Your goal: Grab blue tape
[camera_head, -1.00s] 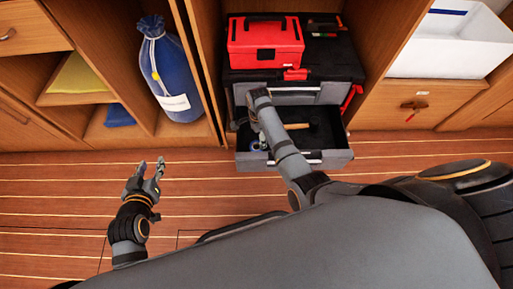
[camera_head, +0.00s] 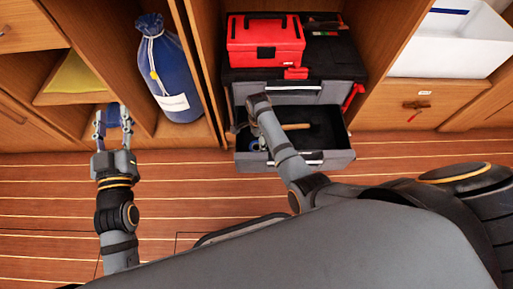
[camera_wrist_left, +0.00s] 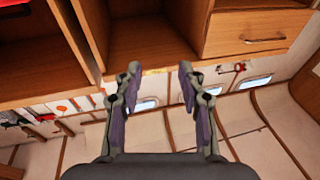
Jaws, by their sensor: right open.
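A small blue ring, the blue tape (camera_head: 256,145), lies in the open lower drawer (camera_head: 333,158) of the black toolbox, at its left end. My right arm reaches over the drawer. My right gripper (camera_head: 243,128) is at the drawer's left end close to the tape, mostly hidden by my own wrist. My left gripper (camera_head: 112,107) is open and empty in front of the lower left shelf, well left of the drawer. In the left wrist view its two fingers (camera_wrist_left: 159,72) stand apart with nothing between them.
A hammer (camera_head: 297,127) lies in the same drawer. A red toolbox (camera_head: 265,42) sits on the black one. A blue bag (camera_head: 172,75) stands in the compartment between my left gripper and the drawer. A white bin (camera_head: 450,45) is at the right. The floor in front is clear.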

